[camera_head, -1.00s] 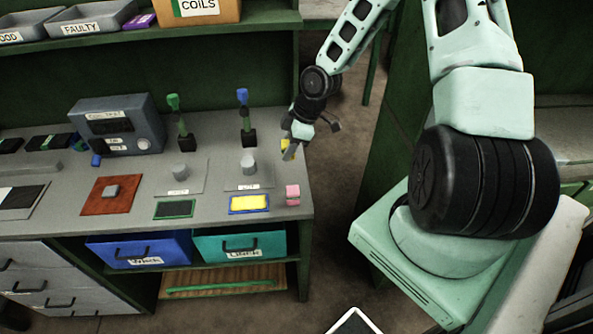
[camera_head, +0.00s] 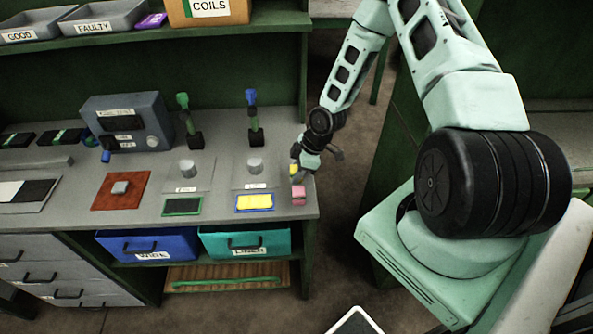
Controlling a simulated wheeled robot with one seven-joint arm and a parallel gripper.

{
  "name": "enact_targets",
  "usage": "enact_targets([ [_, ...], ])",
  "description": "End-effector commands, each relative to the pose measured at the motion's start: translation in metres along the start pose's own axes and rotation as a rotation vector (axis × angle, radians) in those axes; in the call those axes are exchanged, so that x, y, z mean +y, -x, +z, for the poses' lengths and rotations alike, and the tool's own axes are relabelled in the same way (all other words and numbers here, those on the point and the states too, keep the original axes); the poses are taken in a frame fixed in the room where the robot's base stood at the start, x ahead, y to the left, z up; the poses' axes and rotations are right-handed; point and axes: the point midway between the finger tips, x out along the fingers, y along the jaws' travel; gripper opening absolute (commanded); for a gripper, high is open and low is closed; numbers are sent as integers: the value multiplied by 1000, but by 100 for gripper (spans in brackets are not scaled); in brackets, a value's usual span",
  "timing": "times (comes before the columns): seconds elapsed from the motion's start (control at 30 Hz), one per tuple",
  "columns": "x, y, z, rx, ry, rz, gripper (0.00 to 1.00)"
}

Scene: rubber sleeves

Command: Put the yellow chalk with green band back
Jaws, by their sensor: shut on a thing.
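My gripper (camera_head: 297,178) is over the right end of the grey bench, just above a small pink block (camera_head: 298,196). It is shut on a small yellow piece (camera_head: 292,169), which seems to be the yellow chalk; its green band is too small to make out. The fingers hide part of the piece. I cannot tell whether the gripper touches the pink block. A yellow pad with a blue frame (camera_head: 254,202) lies on the bench to the left of the block. A dark pad with a green frame (camera_head: 182,207) lies further left.
Two grey cylinders stand on plates, the nearer one (camera_head: 255,165) left of my gripper. Behind are upright tools with blue (camera_head: 251,97) and green (camera_head: 182,101) tops. A grey meter box (camera_head: 126,123) and a red-brown mat (camera_head: 120,191) are further left. The bench ends just right of my gripper.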

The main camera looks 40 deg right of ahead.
Motion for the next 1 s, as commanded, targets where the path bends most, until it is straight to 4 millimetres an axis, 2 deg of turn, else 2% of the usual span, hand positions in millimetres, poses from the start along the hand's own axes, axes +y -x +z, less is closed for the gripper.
enact_targets([
  [0.13,0,-4,2,0,0,0,8],
  [0.17,0,-3,1,0,0,0,38],
  [0.2,0,-3,1,0,0,0,49],
  [0.23,0,-3,1,0,0,0,54],
  [0.5,0,-2,1,0,0,0,54],
  [0.67,1,8,0,0,-1,2,54],
  [0.77,2,24,1,0,-1,4,54],
  [1.0,1,76,1,0,-2,5,54],
])
